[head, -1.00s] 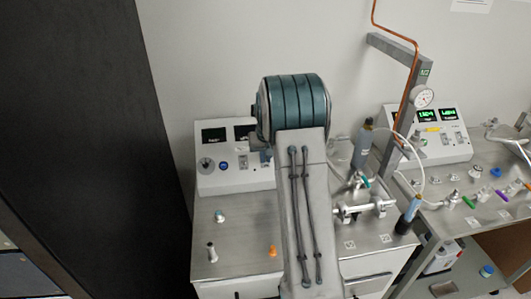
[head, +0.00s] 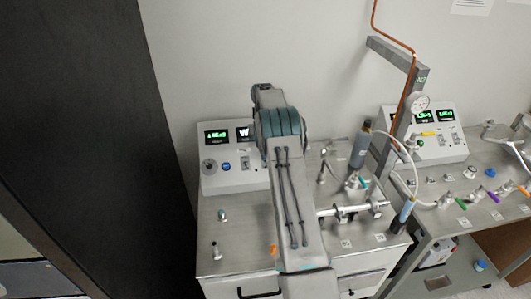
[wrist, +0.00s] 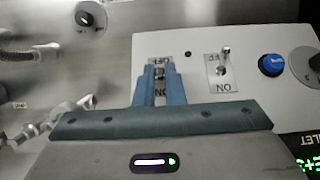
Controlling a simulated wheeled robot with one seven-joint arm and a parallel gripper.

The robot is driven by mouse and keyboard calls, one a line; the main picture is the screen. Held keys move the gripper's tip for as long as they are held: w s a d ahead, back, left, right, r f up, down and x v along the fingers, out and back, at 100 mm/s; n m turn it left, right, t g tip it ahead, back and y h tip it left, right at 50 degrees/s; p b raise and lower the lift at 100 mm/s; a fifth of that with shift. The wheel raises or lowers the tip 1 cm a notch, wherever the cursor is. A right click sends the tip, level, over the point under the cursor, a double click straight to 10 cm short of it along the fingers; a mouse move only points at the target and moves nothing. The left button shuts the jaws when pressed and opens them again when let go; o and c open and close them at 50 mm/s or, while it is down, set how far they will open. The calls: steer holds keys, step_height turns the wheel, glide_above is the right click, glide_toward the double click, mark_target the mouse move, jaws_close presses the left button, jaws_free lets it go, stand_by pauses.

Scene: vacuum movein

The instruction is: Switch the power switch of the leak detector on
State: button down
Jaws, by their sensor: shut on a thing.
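The leak detector is the white console (head: 222,183) at the left back of the bench in the head view. Its two displays are lit, the left one (head: 216,136) green. In the wrist view its panel (wrist: 200,45) appears upside down. My gripper (wrist: 160,78) has its blue fingers at the switch plate (wrist: 160,61) marked OFF and ON, closed on the power switch there. The lever is mostly hidden between the fingers. A second toggle switch (wrist: 224,54), a blue button (wrist: 271,65) and a dark knob (wrist: 314,62) sit beside it. My arm hides the gripper in the head view.
A blue-grey cylinder (head: 361,145) and metal pipe fittings (head: 345,211) stand right of my arm. Small fittings (head: 215,250) stand on the bench's front left. A gauge post (head: 404,115) and second console (head: 445,146) are further right.

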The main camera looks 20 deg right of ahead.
steer(key=shift+w+d+r+g+y, duration=0.1)
steer(key=shift+w+g+y, duration=0.25)
steer(key=shift+g, duration=0.55)
stand_by(0.5)
steer(key=c, duration=1.5)
jaws_free()
steer(key=shift+w, duration=0.1)
steer(key=shift+c, duration=0.2)
steer(key=shift+s+t, duration=0.35)
steer(key=shift+t, duration=0.35)
